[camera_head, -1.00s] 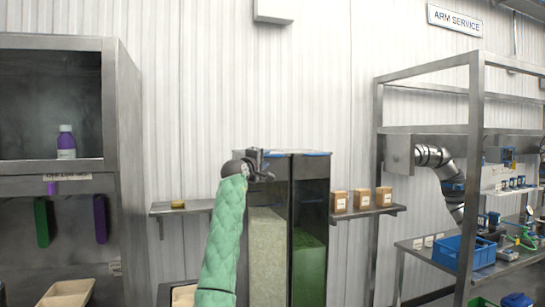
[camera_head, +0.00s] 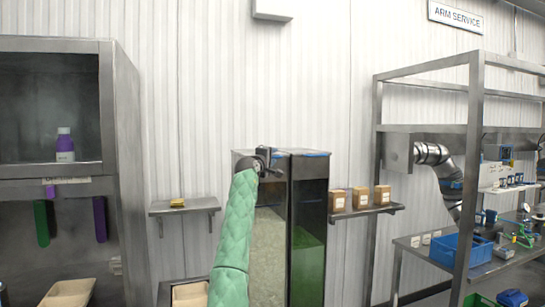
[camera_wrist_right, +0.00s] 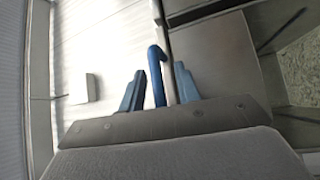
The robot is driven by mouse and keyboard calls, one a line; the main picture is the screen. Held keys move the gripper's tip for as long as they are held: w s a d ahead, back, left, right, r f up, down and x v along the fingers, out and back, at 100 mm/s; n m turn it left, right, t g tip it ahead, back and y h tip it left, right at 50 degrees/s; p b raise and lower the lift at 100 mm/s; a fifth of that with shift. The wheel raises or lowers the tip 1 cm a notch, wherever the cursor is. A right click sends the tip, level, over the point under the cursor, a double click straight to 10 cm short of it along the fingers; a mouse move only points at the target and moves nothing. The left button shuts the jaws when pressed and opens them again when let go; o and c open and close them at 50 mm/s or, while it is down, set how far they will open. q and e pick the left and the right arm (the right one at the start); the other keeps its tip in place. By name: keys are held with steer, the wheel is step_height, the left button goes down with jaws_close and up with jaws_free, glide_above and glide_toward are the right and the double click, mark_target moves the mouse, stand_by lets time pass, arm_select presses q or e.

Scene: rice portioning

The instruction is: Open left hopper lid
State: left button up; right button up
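The hopper unit has a left hopper (camera_head: 264,235) with pale grain behind its clear front and a right hopper (camera_head: 308,235) with green contents. The left hopper lid (camera_head: 243,153) is on top, partly hidden by my gripper, and looks closed. A blue bar-like handle (camera_wrist_right: 157,75) shows in the right wrist view. My right gripper (camera_head: 268,160) is at the top front of the left hopper. In the wrist view its blue fingertips (camera_wrist_right: 158,88) are apart, with the handle between them and gaps visible. My left gripper is out of view.
A wall shelf with small cardboard boxes (camera_head: 361,197) is right of the hoppers. A small shelf (camera_head: 185,207) with a yellow item is left. A metal cabinet (camera_head: 120,180) stands far left and a steel frame rack (camera_head: 470,190) far right.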

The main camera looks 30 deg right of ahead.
jaws_close()
